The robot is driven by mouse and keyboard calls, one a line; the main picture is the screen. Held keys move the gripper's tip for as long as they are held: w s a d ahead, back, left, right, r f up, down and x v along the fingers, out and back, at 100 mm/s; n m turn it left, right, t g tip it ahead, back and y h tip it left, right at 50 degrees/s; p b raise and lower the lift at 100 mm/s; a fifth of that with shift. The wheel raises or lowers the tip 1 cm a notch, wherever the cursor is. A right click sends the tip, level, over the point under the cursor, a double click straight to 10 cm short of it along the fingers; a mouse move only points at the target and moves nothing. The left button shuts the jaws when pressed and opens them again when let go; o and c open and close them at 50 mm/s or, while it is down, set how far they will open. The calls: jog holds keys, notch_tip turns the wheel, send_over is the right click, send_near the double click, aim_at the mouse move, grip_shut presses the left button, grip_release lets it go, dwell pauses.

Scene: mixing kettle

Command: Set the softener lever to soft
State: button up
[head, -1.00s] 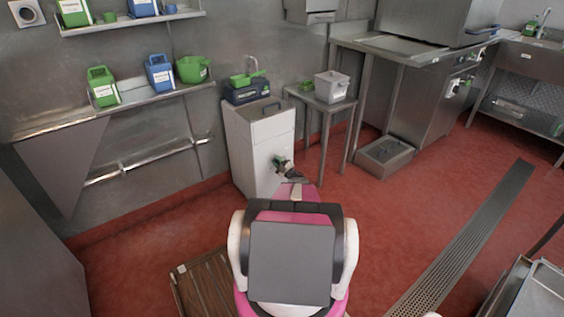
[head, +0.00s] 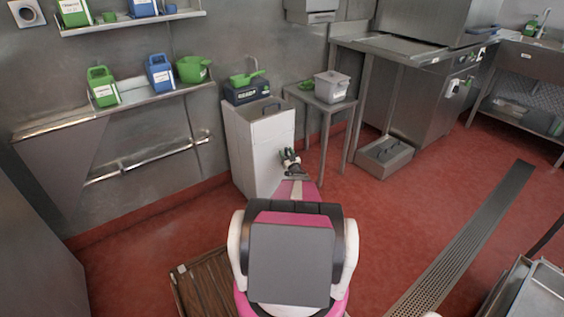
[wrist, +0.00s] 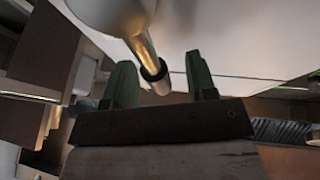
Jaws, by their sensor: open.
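A white cabinet (head: 255,150) stands on the floor against the wall, likely the softener unit. A metal lever (wrist: 149,52) with a dark collar near its end sticks out from a pale rounded mount (wrist: 98,14) in the wrist view. My gripper (wrist: 160,72) is open, with one green finger on each side of the lever's end. I cannot tell whether either finger touches it. In the head view my gripper (head: 290,157) is at the cabinet's right front edge, and the lever is hidden. No soft marking is legible.
A small steel table (head: 318,101) with a white tub (head: 331,87) stands right of the cabinet. A blue box (head: 246,92) and green scoop (head: 247,77) are behind the cabinet top. A low steel box (head: 385,156) lies farther right. Open red floor (head: 400,220) surrounds them.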

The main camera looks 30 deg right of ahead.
jog(key=shift+v, duration=3.4)
